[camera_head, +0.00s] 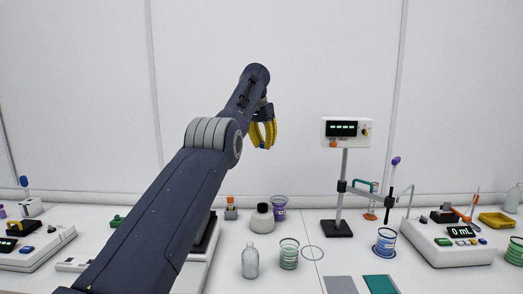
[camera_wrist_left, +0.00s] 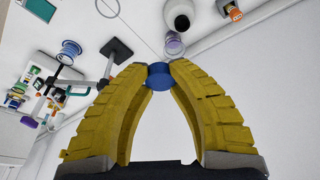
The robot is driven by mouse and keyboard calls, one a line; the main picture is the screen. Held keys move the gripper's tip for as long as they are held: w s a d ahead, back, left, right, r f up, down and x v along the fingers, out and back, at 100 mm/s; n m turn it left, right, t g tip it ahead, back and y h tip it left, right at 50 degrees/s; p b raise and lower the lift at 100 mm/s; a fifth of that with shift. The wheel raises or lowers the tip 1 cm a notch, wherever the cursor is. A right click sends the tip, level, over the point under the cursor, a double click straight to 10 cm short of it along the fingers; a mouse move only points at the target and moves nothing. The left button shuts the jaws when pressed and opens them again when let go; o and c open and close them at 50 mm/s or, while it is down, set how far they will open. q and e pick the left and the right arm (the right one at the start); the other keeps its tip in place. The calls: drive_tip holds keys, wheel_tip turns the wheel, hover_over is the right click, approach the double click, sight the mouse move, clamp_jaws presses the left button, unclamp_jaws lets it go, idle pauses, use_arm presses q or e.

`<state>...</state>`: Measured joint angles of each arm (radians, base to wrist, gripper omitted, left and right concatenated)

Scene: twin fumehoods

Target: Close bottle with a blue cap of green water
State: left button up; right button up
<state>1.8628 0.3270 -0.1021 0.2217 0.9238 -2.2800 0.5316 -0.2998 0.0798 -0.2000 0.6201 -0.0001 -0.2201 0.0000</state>
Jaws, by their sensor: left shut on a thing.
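My left gripper (camera_head: 263,135) is raised high above the bench, in front of the back wall. In the left wrist view its yellow fingers (camera_wrist_left: 159,72) are shut on a small blue cap (camera_wrist_left: 159,77), held at the tips. In the head view the cap is too small or hidden to make out. A clear uncapped-looking bottle (camera_head: 250,262) stands upright at the front middle of the bench, well below the gripper. I cannot tell whether its contents are green. A beaker with green liquid (camera_head: 289,258) stands just right of it. My right gripper is not in view.
A round white flask (camera_head: 262,220) and a purple-filled beaker (camera_head: 279,206) stand behind the bottle. A stand with a display box (camera_head: 346,131) rises to the right, near a blue-filled beaker (camera_head: 386,246). The air around the gripper is clear.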

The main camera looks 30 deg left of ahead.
use_arm(q)
drive_tip(key=shift+s+d+r, duration=0.1)
drive_tip(key=shift+d+r, duration=0.7)
drive_tip(key=shift+r, duration=0.3)
drive_tip(key=shift+m, duration=0.5)
drive_tip(key=d, duration=0.6)
drive_tip(key=s+d+f, duration=0.1)
drive_tip(key=d, duration=0.5)
drive_tip(key=s+d+f, duration=0.1)
drive_tip(key=d, duration=0.5)
drive_tip(key=shift+s+f, duration=0.1)
drive_tip(key=shift+s, duration=0.1)
drive_tip(key=s+d+f, duration=0.5)
drive_tip(key=d+f, duration=0.1)
drive_tip(key=f, duration=0.4)
drive_tip(key=shift+d+f+m, duration=0.3)
drive_tip(key=shift+d+f, duration=0.05)
drive_tip(key=shift+f, duration=0.05)
drive_tip(key=s+d+f+n, duration=0.1)
drive_tip(key=s+f, duration=1.5)
drive_tip(key=f, duration=0.5)
drive_tip(key=shift+s+d, duration=0.35)
drive_tip(key=shift+s, duration=0.05)
